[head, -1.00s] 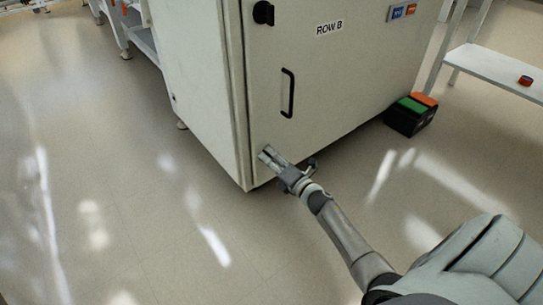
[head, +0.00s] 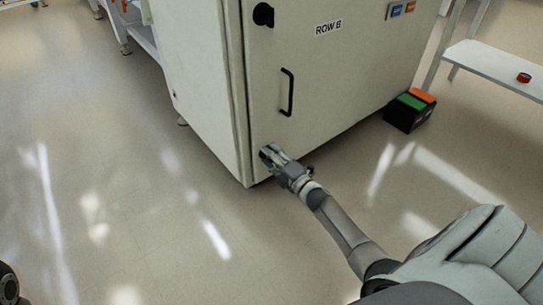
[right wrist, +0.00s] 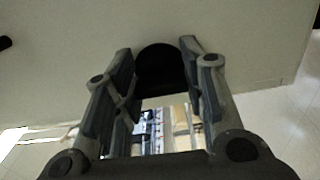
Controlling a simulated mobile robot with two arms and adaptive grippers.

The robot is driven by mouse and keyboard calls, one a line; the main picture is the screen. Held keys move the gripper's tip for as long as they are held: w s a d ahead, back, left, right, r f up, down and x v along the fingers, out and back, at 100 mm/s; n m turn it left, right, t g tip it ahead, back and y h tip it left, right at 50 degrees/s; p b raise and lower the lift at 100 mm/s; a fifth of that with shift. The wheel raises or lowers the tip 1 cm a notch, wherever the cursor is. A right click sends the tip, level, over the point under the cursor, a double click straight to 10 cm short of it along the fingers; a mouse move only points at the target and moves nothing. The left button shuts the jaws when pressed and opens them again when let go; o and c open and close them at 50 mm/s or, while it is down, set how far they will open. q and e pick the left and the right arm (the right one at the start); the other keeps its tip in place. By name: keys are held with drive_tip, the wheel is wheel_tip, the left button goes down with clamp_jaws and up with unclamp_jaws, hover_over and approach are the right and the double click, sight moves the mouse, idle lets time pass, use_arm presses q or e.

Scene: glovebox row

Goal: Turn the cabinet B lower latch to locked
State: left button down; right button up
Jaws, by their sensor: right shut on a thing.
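The cream cabinet (head: 340,70) labelled ROW B stands with its door facing me. Its lower latch, a dark knob (right wrist: 160,68), is near the door's bottom left corner. In the right wrist view it sits between my right gripper's fingers (right wrist: 158,85). In the head view my right gripper (head: 269,155) is at the door there, shut on the latch and mostly hiding it. The latch's angle and any lock mark cannot be read. My left gripper does not show.
A black upper latch (head: 263,14) and a black bar handle (head: 287,92) are on the same door. A black box with green and orange top (head: 410,110) stands on the floor to the right, near a white shelf (head: 495,68). Floor in front is clear.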

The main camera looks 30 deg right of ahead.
drive_tip(key=o, duration=1)
drive_tip(key=shift+o, duration=0.2)
drive_tip(key=shift+s, duration=0.1)
drive_tip(key=s+d, duration=0.1)
drive_tip(key=s, duration=1)
drive_tip(key=shift+s, duration=0.4)
